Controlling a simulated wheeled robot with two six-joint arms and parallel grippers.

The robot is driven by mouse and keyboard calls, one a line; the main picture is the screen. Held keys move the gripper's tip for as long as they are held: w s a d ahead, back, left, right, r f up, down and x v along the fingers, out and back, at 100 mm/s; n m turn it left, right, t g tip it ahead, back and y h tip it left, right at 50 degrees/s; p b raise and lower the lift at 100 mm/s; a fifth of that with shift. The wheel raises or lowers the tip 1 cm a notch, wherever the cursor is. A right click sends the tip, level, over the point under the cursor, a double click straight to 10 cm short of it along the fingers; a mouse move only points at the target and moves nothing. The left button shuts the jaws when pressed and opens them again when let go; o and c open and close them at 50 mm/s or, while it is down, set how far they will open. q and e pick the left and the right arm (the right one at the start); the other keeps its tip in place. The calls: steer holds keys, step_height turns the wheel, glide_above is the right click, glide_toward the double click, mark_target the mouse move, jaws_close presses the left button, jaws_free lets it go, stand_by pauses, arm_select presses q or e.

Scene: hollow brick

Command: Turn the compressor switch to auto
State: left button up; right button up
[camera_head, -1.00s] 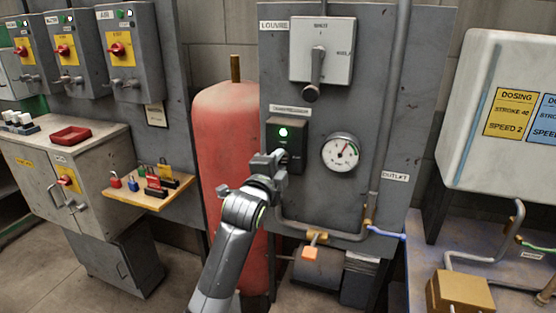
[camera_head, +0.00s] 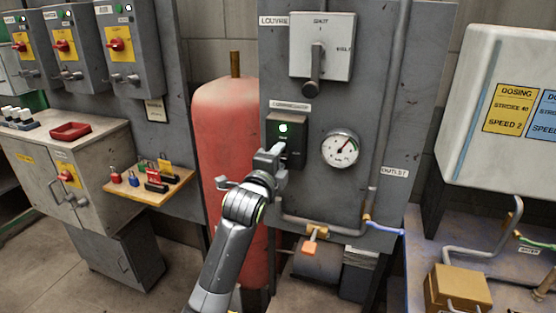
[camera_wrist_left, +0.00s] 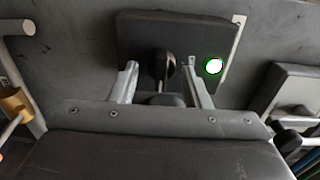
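The compressor switch is a dark box (camera_head: 291,152) on the grey panel, with a lit green lamp (camera_head: 283,128) at its top. My left gripper (camera_head: 272,158) is at the box's lower left in the head view and hides part of its front. In the left wrist view the box (camera_wrist_left: 140,32) has a black rounded knob (camera_wrist_left: 161,66) and the green-ringed lamp (camera_wrist_left: 213,66) to its right. My left gripper (camera_wrist_left: 160,72) is open there, one finger on each side of the knob, with visible gaps. The knob's markings cannot be read. My right gripper is not in view.
A round gauge (camera_head: 340,149) is right of the box, and the louvre switch (camera_head: 322,48) is above. A red tank (camera_head: 222,125) stands to the left. A pipe with an orange-handled valve (camera_head: 310,247) runs below. A wooden shelf (camera_head: 178,186) holds padlocks.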

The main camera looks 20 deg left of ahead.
arm_select(q)
steer(key=shift+o, duration=0.4)
steer(key=s+b, duration=0.3)
steer(key=s, duration=1.4)
steer(key=shift+s+a, duration=0.25)
steer(key=shift+a, duration=0.05)
steer(key=shift+w, duration=0.1)
